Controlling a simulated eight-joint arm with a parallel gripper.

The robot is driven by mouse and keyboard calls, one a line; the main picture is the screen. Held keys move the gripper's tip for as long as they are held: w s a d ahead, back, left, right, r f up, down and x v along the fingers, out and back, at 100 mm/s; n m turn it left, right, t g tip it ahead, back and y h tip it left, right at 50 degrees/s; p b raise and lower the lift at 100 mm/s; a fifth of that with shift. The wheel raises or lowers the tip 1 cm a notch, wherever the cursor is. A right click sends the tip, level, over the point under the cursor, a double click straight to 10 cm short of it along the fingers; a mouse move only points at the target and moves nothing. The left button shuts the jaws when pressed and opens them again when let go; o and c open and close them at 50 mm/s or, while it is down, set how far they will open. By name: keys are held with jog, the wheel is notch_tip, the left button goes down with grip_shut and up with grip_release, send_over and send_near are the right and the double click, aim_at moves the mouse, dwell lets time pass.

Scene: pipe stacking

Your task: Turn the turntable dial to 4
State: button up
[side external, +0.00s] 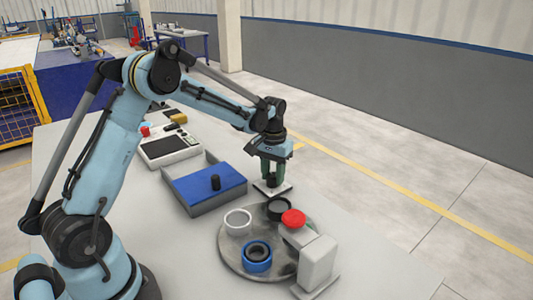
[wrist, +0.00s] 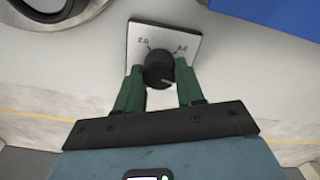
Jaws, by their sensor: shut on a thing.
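The dial is a black round knob (wrist: 158,68) on a white square plate (wrist: 133,40), seen in the wrist view. A pale pointer mark shows at the knob's near side. My gripper (wrist: 160,82) has its green fingers shut on the knob from both sides. In the side view my gripper (side external: 271,180) reaches down onto the plate (side external: 285,187), and the knob is hidden between the fingers.
A round grey turntable (side external: 231,258) carries a white ring (side external: 238,222), a blue ring (side external: 257,257) and a black ring (side external: 279,209).

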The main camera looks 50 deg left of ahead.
aim_at(273, 175)
jog(key=m, duration=0.6)
jog(key=shift+m, duration=0.3)
dwell(0.4)
jog(key=o, duration=1)
jog(key=shift+o, duration=0.2)
notch_tip(273, 175, up, 12)
jog(key=shift+d+r, duration=0.1)
jog(key=shift+d, duration=0.05)
jog(key=s+d+r+n+t, duration=0.1)
jog(key=s+d+r+t, duration=0.25)
jog(key=s+d, duration=0.4)
jog(key=s+d+f+n+t, duration=0.1)
jog(key=s+d+f+t, duration=0.2)
jog(key=s, duration=0.6)
jog(key=shift+s+d+f+t, duration=0.35)
jog(key=shift+s+d+f, duration=0.05)
jog(key=shift+f, duration=0.2)
